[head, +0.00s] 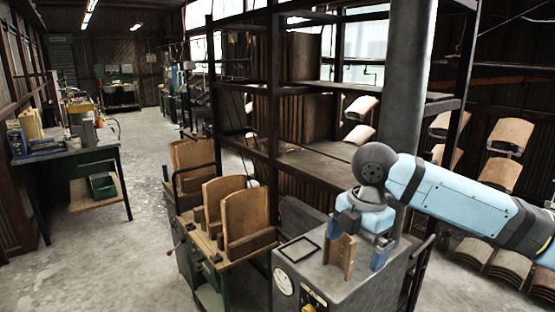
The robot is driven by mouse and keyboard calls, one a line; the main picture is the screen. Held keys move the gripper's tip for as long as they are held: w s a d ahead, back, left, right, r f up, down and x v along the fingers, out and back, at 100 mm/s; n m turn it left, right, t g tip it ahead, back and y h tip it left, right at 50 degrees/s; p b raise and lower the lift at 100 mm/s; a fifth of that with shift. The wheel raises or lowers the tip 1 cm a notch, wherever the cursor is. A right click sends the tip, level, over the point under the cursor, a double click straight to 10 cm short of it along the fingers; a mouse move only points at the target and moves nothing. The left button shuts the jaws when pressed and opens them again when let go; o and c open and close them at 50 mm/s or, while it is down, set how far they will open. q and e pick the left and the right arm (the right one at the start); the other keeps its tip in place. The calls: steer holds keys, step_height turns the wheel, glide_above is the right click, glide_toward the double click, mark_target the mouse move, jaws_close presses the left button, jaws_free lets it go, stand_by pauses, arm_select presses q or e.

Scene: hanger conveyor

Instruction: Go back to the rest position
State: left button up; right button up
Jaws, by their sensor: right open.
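My right arm comes in from the right, and its blue and grey right gripper (358,242) points down over a grey machine box (330,290). Its fingers are apart. A small curved wooden piece (340,256) stands upright on the box, at the gripper's fingers. I cannot tell whether the fingers touch it, and the gripper hides part of it. My left gripper is not in view.
A cart (222,258) with several upright wooden panels stands left of the box. A dark metal shelf rack (273,110) rises close behind. Several curved wooden panels hang or lie at the right. A workbench (70,152) stands far left, with open concrete floor (125,235) between.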

steer(key=s+a+f+m+t+y+p, duration=0.2)
steer(key=a+f+m+y, duration=0.25)
steer(key=f, duration=0.55)
steer(key=s+a+f+m+t+y+p, duration=0.25)
steer(key=a+f+m, duration=0.35)
steer(key=f, duration=0.4)
arm_select(q)
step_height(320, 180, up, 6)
steer(key=p, duration=0.2)
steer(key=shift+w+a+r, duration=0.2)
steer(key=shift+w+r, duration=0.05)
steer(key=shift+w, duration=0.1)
arm_select(e)
steer(key=s+d+f+m+t+h, duration=0.2)
steer(key=s+d+f+m, duration=0.4)
steer(key=s, duration=0.3)
steer(key=s+d+f+m+t+h, duration=0.2)
steer(key=s+d+f+m+t, duration=0.2)
steer(key=s+d+f, duration=0.4)
steer(key=shift+s+d+f+m+h, duration=0.35)
steer(key=shift+s+d+m, duration=0.45)
steer(key=shift+s, duration=0.45)
steer(key=shift+a, duration=0.15)
